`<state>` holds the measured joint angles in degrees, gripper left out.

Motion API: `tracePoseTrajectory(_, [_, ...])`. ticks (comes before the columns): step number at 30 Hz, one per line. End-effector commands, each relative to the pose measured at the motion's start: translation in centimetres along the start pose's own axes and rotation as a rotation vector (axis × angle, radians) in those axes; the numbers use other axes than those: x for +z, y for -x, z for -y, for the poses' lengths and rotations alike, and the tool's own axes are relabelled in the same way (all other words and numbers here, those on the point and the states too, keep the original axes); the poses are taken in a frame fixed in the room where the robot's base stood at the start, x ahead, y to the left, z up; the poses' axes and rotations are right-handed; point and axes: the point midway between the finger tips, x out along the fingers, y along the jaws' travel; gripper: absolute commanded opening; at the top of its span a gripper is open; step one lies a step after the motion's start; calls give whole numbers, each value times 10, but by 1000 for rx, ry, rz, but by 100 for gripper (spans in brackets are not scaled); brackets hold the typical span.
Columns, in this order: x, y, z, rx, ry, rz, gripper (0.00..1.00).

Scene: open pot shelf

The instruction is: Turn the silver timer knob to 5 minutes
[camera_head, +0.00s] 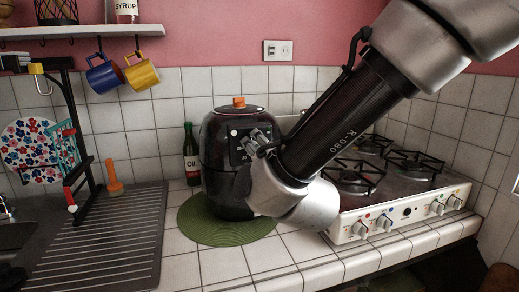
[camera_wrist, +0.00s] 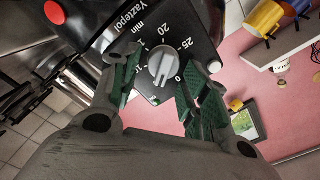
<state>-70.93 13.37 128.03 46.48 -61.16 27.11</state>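The silver timer knob (camera_wrist: 163,66) sits on the dark front panel of a black air fryer (camera_head: 222,120), with white minute numbers around it. The knob's raised ridge shows, but I cannot tell its exact setting. In the wrist view my gripper (camera_wrist: 164,78) is open, with one green-padded finger on each side of the knob and gaps visible between pads and knob. In the head view my gripper (camera_head: 261,143) is at the fryer's front panel, and my wrist hides part of the panel and the knob.
The fryer stands on a round green mat (camera_head: 210,230). A dark oil bottle (camera_head: 191,155) is close on its left. A gas stove (camera_head: 400,215) stands to the right, behind my arm. Mugs (camera_head: 142,76) hang from a shelf (camera_head: 80,32) at upper left. The front counter tiles are clear.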

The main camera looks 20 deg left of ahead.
Motion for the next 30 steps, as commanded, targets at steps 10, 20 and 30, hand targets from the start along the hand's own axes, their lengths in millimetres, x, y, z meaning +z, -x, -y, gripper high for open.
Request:
tracePoseTrajectory(10, [0, 30, 1, -2, 1, 3, 46])
tracePoseTrajectory(20, [1, 100, 1, -3, 0, 4, 46])
tracePoseTrajectory(30, [0, 120, 0, 1, 0, 0, 46])
